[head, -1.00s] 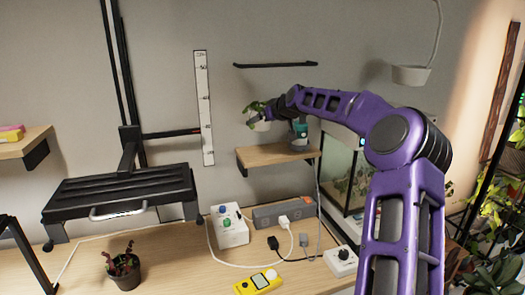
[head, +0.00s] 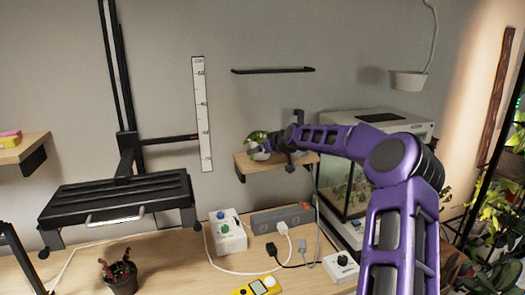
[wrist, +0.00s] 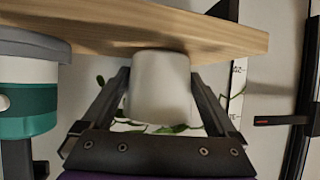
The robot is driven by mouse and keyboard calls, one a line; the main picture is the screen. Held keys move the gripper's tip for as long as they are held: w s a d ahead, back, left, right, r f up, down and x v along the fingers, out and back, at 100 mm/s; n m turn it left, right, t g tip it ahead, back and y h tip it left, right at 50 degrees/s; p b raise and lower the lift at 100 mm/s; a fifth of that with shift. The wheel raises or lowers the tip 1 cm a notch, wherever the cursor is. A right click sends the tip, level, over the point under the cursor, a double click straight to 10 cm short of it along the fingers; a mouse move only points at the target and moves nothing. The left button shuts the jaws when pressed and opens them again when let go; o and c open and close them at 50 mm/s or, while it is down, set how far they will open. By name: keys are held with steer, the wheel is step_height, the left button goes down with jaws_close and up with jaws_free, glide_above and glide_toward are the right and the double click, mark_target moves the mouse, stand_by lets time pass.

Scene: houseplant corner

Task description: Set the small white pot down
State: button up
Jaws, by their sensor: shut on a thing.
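The small white pot (wrist: 160,90) is between the two fingers of my gripper (wrist: 160,78), which is shut on it. The wrist picture is upside down, so the plant's green leaves hang below the pot there. The pot's base overlaps the wooden shelf (wrist: 228,40) in that view; I cannot tell if it touches. In the head view the pot (head: 257,153) is at the left part of the small wall shelf (head: 285,168), partly hidden by my gripper (head: 268,147). Leaves show at its top.
A teal and grey thing (wrist: 30,95) stands on the shelf beside my gripper, mostly hidden by my arm in the head view. A black rail (head: 273,70) is above the shelf. A glass tank (head: 350,180) stands right. Below are a white box (head: 228,235) and cables.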

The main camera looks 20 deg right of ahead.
steer(key=shift+f, duration=0.15)
steer(key=o, duration=1.4)
steer(key=shift+c, duration=0.2)
steer(key=shift+r, duration=0.4)
steer(key=v, duration=1.2)
steer(key=shift+f+b, duration=0.2)
steer(key=shift+b, duration=0.2)
